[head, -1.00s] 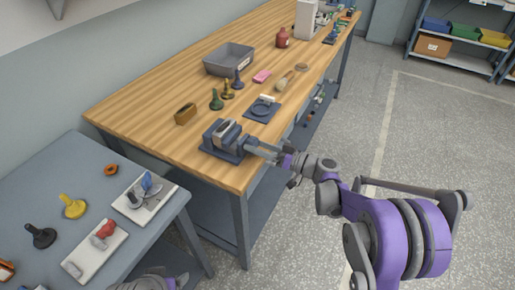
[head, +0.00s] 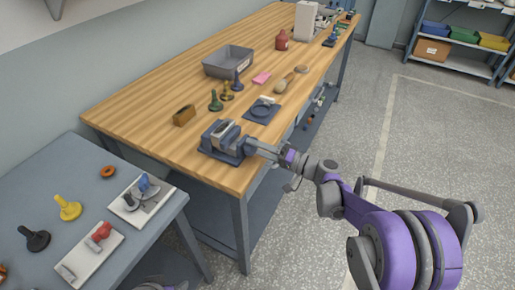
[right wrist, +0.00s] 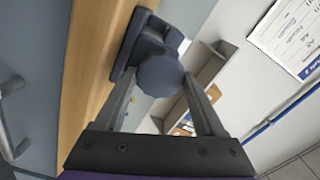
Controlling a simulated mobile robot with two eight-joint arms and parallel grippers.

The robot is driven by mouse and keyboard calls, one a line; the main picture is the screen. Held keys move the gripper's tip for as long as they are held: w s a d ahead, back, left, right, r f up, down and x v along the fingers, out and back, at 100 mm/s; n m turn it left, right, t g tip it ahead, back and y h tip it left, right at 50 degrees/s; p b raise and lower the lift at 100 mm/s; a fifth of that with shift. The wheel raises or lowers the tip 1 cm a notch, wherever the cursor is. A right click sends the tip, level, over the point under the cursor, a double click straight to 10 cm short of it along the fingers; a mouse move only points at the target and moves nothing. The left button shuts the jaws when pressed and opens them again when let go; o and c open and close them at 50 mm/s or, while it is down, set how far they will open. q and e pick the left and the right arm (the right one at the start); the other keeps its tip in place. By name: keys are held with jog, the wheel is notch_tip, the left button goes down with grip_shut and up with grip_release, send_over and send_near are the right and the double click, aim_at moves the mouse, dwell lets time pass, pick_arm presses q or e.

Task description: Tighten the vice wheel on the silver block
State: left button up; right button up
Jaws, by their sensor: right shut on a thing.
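The dark blue-grey vice (head: 222,152) stands on the wooden bench near its front edge. The silver block (head: 222,131) sits between its jaws. The vice wheel (right wrist: 160,76) is a dark faceted disc in the right wrist view, on the bench-edge side of the vice. My right gripper (head: 256,148) reaches the vice from the right. In the right wrist view its fingers (right wrist: 160,80) are on either side of the wheel and shut on it. The wheel is mostly hidden by the gripper in the head view.
Behind the vice on the wooden bench (head: 140,120) are a brown block (head: 184,115), green and brass stamp-like pieces, a dark blue plate (head: 262,110) and a grey bin (head: 229,61). A lower grey table (head: 85,180) with several small pieces stands at left.

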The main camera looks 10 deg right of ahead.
dwell(0.5)
jog(key=o, duration=1.3)
jog(key=shift+o, duration=0.2)
jog(key=v, duration=1.1)
jog(key=shift+w, duration=0.1)
